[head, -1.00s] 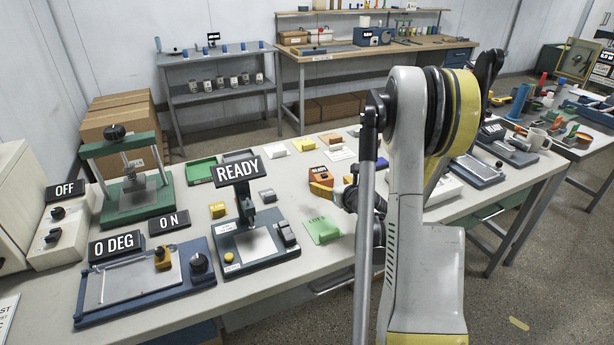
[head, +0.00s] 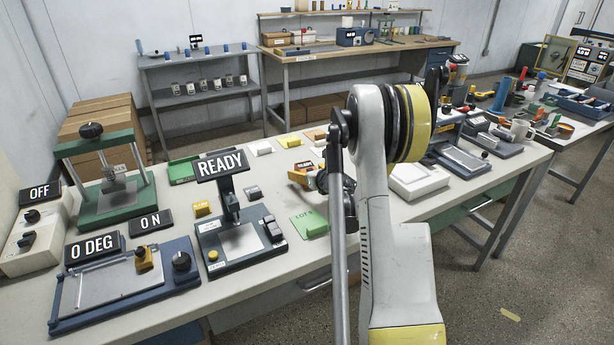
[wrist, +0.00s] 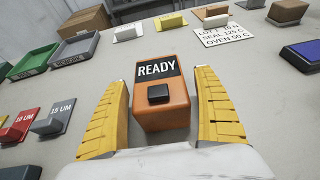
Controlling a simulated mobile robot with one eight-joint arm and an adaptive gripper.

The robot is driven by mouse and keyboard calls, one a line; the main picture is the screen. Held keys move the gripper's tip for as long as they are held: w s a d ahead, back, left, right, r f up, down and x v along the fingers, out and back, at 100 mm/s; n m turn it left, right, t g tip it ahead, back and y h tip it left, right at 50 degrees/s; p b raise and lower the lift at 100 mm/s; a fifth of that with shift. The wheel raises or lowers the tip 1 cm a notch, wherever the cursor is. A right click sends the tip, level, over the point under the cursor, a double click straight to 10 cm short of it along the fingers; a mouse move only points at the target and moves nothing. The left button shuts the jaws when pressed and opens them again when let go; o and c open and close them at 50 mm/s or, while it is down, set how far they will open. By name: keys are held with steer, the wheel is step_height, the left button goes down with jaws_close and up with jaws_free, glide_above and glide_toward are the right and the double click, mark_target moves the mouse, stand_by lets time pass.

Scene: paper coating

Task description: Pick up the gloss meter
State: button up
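The orange block-shaped device with a black READY display and a dark button (wrist: 160,100) lies on the table; I take it to be the gloss meter. My gripper (wrist: 163,112) is open, its two yellow fingers on either side of the device. Narrow gaps seem to remain, and I cannot tell whether either finger touches it. In the head view the device (head: 303,166) is small and partly hidden by my gripper (head: 309,181) and arm.
A grey tray (wrist: 75,52) and a green tray (wrist: 33,62) stand left of the device in the wrist view. Coloured sample blocks (wrist: 50,121) lie nearer. A label card (wrist: 226,33) lies behind right. A READY stand (head: 235,230) is left in the head view.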

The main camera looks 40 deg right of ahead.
steer(key=c, duration=1.3)
steer(key=shift+c, duration=0.2)
steer(key=shift+r, duration=0.1)
